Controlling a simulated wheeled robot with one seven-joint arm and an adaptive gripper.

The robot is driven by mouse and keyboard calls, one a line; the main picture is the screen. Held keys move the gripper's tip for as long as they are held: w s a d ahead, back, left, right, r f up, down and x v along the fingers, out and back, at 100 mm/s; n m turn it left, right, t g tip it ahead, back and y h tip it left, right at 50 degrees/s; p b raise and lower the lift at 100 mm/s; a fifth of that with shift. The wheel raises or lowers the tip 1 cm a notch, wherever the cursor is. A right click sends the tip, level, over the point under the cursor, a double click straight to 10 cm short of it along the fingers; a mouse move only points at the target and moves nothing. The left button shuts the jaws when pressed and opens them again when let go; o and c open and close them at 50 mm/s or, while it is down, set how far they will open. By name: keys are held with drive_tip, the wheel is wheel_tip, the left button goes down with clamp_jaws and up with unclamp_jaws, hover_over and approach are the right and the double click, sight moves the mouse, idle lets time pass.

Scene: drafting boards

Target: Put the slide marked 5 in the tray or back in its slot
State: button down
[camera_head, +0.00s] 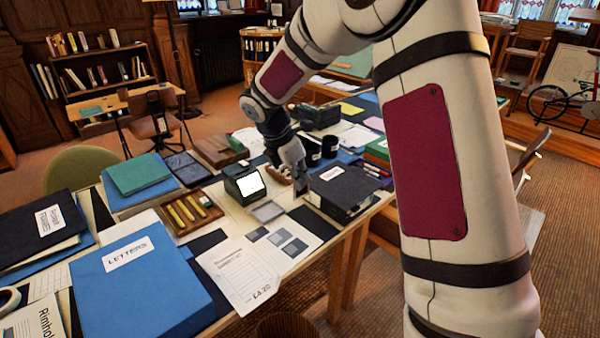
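My gripper (300,183) points down over the table, just left of a black binder box and right of a small wooden rack (277,176). Its fingers are too small and dark to tell whether they are open, shut or holding anything. No number 5 is legible on any slide. A flat grey square tray (267,211) lies in front of a black viewer (244,183) with a lit white face. Dark grey squares (279,238) show on a white sheet nearer the front edge; I cannot tell whether they are slides or printed.
The black labelled binder box (343,188) stands close right of my gripper. A tray of yellow sticks (190,212), blue LETTERS box (142,285) and printed sheet (238,272) fill the left and front. Dark cups (330,146) stand behind. Little table is bare.

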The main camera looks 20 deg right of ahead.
drive_tip(key=s+a+f+m+g+y, duration=0.2)
drive_tip(key=s+a+f+m, duration=0.2)
drive_tip(key=f+m, duration=0.6)
drive_tip(key=s+a+f+m+g+y, duration=0.2)
drive_tip(key=s+f+m, duration=0.7)
drive_tip(key=f, duration=0.6)
drive_tip(key=shift+a+f+m+g, duration=0.15)
drive_tip(key=shift+a+m+g, duration=0.65)
drive_tip(key=shift+a, duration=0.05)
